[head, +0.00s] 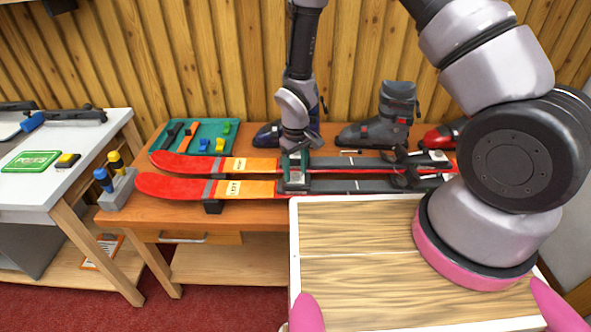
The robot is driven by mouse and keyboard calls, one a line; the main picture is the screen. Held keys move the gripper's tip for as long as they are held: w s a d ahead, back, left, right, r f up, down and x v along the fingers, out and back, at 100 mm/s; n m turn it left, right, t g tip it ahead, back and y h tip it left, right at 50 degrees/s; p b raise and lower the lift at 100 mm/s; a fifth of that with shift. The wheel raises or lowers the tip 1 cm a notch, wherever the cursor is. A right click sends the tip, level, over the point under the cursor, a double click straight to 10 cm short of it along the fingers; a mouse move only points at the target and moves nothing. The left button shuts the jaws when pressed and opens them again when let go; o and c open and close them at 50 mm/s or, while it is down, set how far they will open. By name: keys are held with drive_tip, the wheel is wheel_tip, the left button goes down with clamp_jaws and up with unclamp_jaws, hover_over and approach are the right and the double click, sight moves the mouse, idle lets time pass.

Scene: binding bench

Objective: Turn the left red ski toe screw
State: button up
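Two red and orange skis lie side by side across the wooden bench, tips to the left: a far ski (195,164) and a near ski (175,188). Black binding parts sit on their right halves, one of them on the near ski (408,178). My gripper (294,180) points straight down over the middle of the skis, where the orange ends and the dark section begins. It hides that area, so I cannot make out a toe screw. Its fingertips are too small to tell whether they are open, shut or touching anything.
A green tray (213,133) with hand tools lies behind the ski tips. Ski boots (385,120) stand along the wall behind the skis. A grey holder (117,190) with blue and yellow handles stands at the bench's left end. A white table (85,135) is farther left.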

sight(296, 174)
wheel_tip(296, 174, up, 11)
idle(0.5)
drive_tip(key=shift+f, duration=0.15)
